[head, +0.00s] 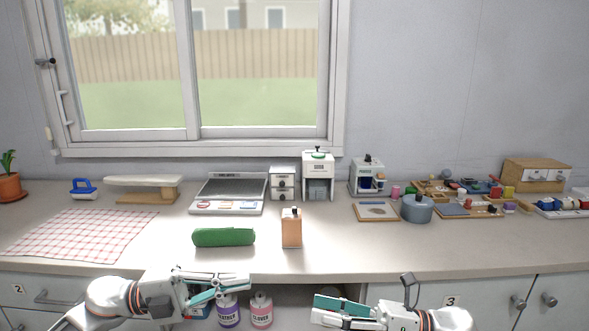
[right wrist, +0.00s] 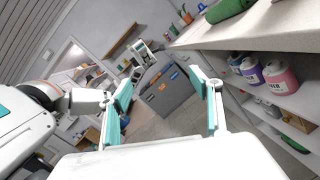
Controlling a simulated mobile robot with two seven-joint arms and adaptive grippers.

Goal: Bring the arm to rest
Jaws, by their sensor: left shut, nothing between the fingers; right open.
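My left gripper (head: 222,287) is in front of the counter's front edge, at lower centre-left in the head view. It is shut and holds nothing. My right gripper (head: 330,309) is lower and further right in the head view, also in front of the counter. In the right wrist view its fingers (right wrist: 166,103) are spread wide apart with nothing between them. Both grippers are clear of the objects on the counter (head: 380,260).
Purple (head: 229,312) and pink (head: 261,310) containers sit on an open shelf below. A checked cloth (head: 82,234) lies left. The front right of the counter is clear.

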